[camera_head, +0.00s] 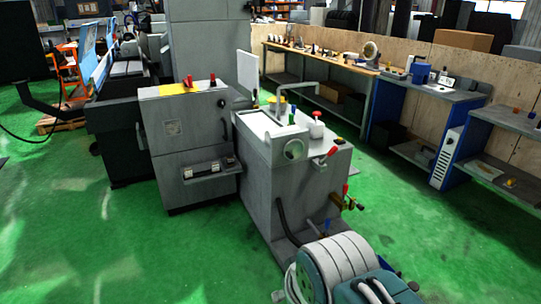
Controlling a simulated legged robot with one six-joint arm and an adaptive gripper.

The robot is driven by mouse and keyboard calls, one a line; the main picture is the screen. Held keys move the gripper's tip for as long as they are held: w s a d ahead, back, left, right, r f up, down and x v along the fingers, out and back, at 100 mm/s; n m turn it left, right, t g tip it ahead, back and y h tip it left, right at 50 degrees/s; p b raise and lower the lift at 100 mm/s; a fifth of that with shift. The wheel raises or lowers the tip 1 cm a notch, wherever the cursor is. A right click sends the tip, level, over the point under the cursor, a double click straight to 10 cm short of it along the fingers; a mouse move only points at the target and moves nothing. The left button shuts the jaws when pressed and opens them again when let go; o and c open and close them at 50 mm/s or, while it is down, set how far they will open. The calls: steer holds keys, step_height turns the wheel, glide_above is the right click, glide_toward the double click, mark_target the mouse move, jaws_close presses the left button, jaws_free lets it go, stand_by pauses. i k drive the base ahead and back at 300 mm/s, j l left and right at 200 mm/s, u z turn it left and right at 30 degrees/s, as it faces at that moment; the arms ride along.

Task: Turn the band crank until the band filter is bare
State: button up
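A grey box-shaped unit (290,195) stands in the middle, with a pale flat surface (258,122) on top. This may be the band filter; I cannot tell what lies on it. A crank-like arm with a red grip (331,152) sticks out at the unit's upper right front. It may be the band crank.
A grey-and-teal rounded body (340,262) fills the bottom right foreground, in front of the unit. A grey cabinet (185,140) stands to the left. Valves with red and blue levers (346,200) jut out right. Workbenches (320,62) line the back wall. Green floor is clear at right.

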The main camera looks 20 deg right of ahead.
mark_target(294, 149)
steer(key=i+j+z, duration=0.1)
steer(key=i+j, duration=0.4)
steer(key=i+j+z, duration=0.1)
steer(key=i+j, duration=0.4)
steer(key=j, duration=0.15)
steer(key=i+z, duration=0.15)
steer(key=i, duration=1.15)
steer(key=i+l, duration=0.3)
